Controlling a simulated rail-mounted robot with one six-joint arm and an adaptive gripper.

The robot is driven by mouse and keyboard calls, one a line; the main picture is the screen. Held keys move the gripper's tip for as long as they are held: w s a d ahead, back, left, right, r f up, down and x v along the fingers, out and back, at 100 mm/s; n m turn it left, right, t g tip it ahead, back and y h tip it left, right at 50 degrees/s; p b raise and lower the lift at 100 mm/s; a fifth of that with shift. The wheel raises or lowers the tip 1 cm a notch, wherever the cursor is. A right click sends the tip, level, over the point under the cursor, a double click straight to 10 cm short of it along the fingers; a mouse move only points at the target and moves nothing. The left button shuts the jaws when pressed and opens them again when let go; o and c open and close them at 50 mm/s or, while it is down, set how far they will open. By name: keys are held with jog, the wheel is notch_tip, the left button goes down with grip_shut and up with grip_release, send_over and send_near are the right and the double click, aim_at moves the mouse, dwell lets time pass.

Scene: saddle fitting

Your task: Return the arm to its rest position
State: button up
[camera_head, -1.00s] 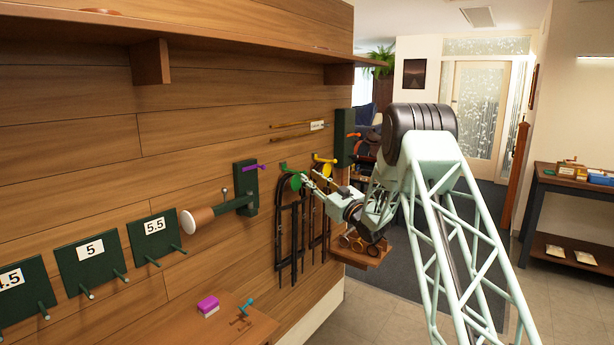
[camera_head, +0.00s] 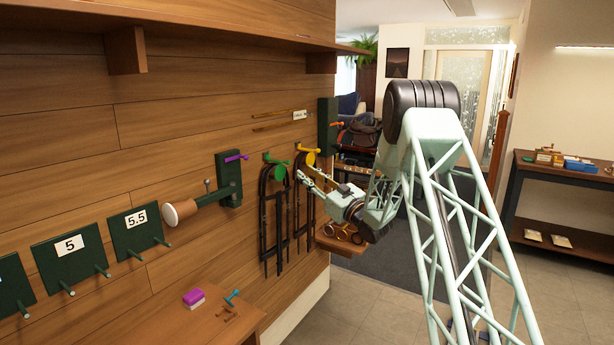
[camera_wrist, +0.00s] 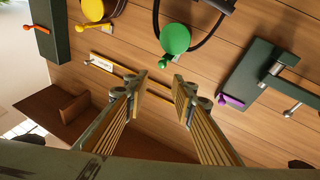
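My gripper (camera_head: 306,176) is in front of the wood-panelled wall, near the yellow hook (camera_head: 309,157) and the bridles (camera_head: 273,215) hanging there. In the wrist view my gripper (camera_wrist: 160,84) shows two fingers spread apart with nothing between them. The green round hanger (camera_wrist: 174,39) and the yellow round hanger (camera_wrist: 96,9) show beyond the fingertips. My arm bends at a dark elbow and reaches left toward the wall.
A wooden shelf (camera_head: 230,43) runs above. A dark green bracket with a purple lever (camera_head: 237,158) stands out from the wall at left. Numbered green plates (camera_head: 72,246) and a low bench (camera_head: 222,312) are nearer. A side table (camera_head: 565,172) stands at right. Floor between is open.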

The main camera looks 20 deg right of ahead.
jog(key=shift+r, duration=0.15)
jog(key=s+r+m+g+h, duration=0.25)
jog(key=s+r+h, duration=0.3)
jog(key=r, duration=0.45)
jog(key=s+a+r+m+g+h, duration=0.1)
jog(key=s+r+g+h, duration=0.1)
jog(key=s, duration=0.9)
jog(key=s+a+r+m+g+h, duration=0.1)
jog(key=s+r+m+g+h, duration=0.1)
jog(key=s, duration=0.8)
jog(key=s+a+f+g, duration=0.3)
jog(key=s, duration=1.5)
jog(key=s+a+f+m+g, duration=0.1)
jog(key=s+a+f+g, duration=0.1)
jog(key=s, duration=1.6)
jog(key=s+a+f+g, duration=0.3)
jog(key=s+a+f, duration=0.1)
jog(key=s, duration=1.4)
jog(key=shift+s+f+g, duration=0.2)
jog(key=shift+f+g, duration=0.15)
jog(key=shift+m+y, duration=0.25)
